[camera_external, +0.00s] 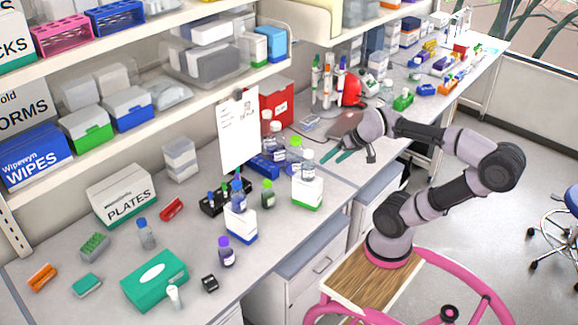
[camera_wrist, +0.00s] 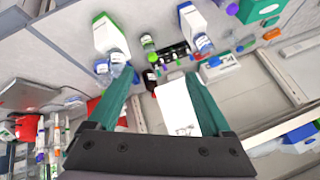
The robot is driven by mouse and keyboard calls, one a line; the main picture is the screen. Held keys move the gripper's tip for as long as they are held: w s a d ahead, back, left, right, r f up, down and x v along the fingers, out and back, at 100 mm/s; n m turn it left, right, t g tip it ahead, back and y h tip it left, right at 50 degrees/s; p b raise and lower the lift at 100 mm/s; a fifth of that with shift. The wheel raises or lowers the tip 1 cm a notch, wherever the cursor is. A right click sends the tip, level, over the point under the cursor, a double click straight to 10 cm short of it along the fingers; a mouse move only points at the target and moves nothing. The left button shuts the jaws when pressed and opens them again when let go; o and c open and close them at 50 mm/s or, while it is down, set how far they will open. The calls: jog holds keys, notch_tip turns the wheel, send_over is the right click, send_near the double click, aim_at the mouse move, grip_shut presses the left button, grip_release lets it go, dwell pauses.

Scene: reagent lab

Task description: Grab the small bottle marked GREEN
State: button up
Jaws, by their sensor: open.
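A small bottle with a green cap and greenish contents (camera_external: 267,194) stands upright on the bench between two white boxes; its label is too small to read. A green-capped bottle, apparently the same one, shows near the top middle of the wrist view (camera_wrist: 148,43). My gripper (camera_external: 328,153) is open and empty, held above the bench to the right of the bottle. In the wrist view its teal fingers (camera_wrist: 158,72) are spread wide, with the bottle beyond the gap between their tips.
A white-and-blue box (camera_external: 240,224) and a black rack (camera_external: 212,204) stand left. A paper sheet (camera_external: 238,130) hangs from the shelf.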

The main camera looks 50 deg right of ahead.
jog(key=m+t+h, duration=0.5)
jog(key=t+h, duration=0.2)
send_over(270, 187)
jog(key=s+d, duration=0.2)
notch_tip(270, 187, down, 22)
jog(key=s+a+f+n+t, duration=0.1)
jog(key=f+n, duration=0.1)
jog(key=s+a+f+n+t, duration=0.1)
jog(key=f+n, duration=0.1)
jog(key=f, duration=0.1)
jog(key=s+a+f+n+t+y, duration=0.1)
jog(key=f+n, duration=0.1)
jog(key=shift+a+f+n, duration=0.15)
jog(key=shift+f+n, duration=0.05)
jog(key=shift+n, duration=0.1)
jog(key=x, duration=0.7)
jog(key=shift+w+a+r, duration=0.1)
jog(key=shift+w+r, duration=0.05)
jog(key=shift+w, duration=0.05)
grip_shut()
